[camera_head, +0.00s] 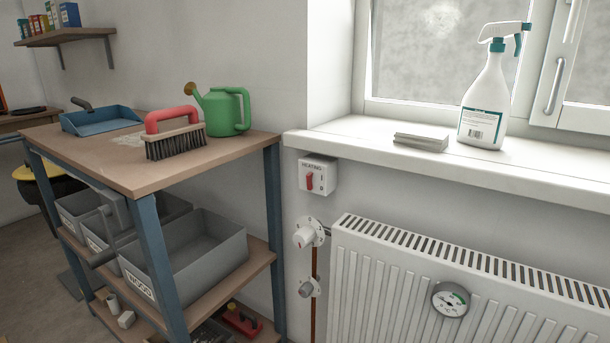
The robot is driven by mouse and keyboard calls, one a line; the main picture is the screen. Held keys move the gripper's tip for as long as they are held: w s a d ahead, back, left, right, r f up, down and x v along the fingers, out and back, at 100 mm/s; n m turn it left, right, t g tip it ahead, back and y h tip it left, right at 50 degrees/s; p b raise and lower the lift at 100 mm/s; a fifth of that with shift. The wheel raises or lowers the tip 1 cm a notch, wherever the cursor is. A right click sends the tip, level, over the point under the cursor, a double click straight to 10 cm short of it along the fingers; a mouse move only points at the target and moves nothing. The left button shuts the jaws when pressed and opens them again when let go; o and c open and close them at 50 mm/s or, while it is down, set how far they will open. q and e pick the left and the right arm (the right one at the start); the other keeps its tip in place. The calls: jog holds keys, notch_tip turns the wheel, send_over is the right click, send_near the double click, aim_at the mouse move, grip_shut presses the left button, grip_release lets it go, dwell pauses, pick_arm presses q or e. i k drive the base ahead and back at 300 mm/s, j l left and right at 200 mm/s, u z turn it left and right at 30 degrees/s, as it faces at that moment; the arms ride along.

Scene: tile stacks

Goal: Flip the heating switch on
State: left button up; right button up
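The heating switch (318,175) is a white box on the wall below the left end of the window sill, labelled "HEATING". It has a red lever (309,181) on its front face, with small marks beside it. The lever is too small for me to tell which position it is in. Nothing covers the switch.
A white radiator (385,285) with a round gauge (450,299) stands below the sill (340,142). A valve knob (304,236) is under the switch. A shelf unit (225,152) with a brush (175,138) and green watering can (224,110) stands left. A spray bottle (484,105) stands on the sill.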

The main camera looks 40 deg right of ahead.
aim_at(309, 177)
jog(key=i+z, duration=0.1)
jog(key=z, duration=0.3)
jog(key=l+z, duration=0.1)
jog(key=z, duration=0.3)
jog(key=i+z, duration=0.15)
jog(key=z, duration=0.25)
jog(key=i+z, duration=0.1)
jog(key=z, duration=0.3)
